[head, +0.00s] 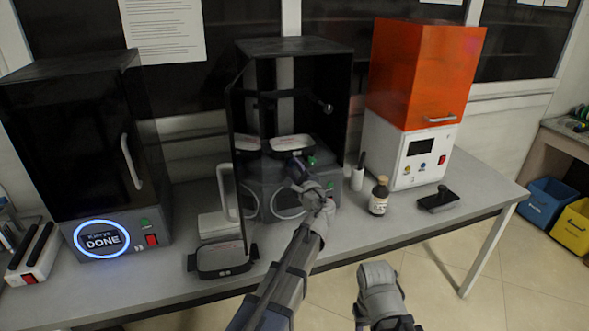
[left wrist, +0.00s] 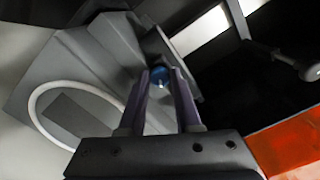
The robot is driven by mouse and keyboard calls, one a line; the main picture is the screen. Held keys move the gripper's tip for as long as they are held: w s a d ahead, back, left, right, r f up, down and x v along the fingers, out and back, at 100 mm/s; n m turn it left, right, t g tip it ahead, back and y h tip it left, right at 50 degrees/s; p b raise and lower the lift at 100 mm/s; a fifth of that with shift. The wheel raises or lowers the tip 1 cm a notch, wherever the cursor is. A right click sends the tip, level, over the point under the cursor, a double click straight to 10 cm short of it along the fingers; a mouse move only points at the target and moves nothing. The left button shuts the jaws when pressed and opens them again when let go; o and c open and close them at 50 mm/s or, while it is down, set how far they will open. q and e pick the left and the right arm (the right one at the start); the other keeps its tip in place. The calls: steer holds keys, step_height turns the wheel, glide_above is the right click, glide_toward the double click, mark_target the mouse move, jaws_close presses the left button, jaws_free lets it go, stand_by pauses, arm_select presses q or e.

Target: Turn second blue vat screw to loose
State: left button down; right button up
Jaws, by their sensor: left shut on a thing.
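The middle machine (head: 293,47) is dark and its door stands open to the left. A vat with a pale top (head: 291,143) sits inside it. My left gripper (head: 298,168) reaches in at the front of this vat. In the left wrist view the blue vat screw (left wrist: 158,76) sits between the two purple-grey fingertips (left wrist: 160,83), which are shut on it. The gripper hides the screw in the head view, and its turn angle cannot be told. A part of my right arm shows at the bottom of the head view; its fingers do not show.
A closed dark machine (head: 75,150) with a blue ring reading DONE stands at left. An orange-topped machine (head: 425,70) stands at right.

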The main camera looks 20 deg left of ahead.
arm_select(q)
steer(key=n, duration=0.5)
steer(key=shift+f+n, duration=0.1)
steer(key=shift+n, duration=0.2)
steer(key=n, duration=1.2)
steer(key=shift+f+n, duration=0.1)
steer(key=shift+n, duration=0.2)
steer(key=n, duration=0.5)
steer(key=shift+d+n, duration=0.1)
steer(key=shift+n, duration=0.2)
steer(key=c, duration=0.6)
jaws_free()
steer(key=shift+c, duration=0.2)
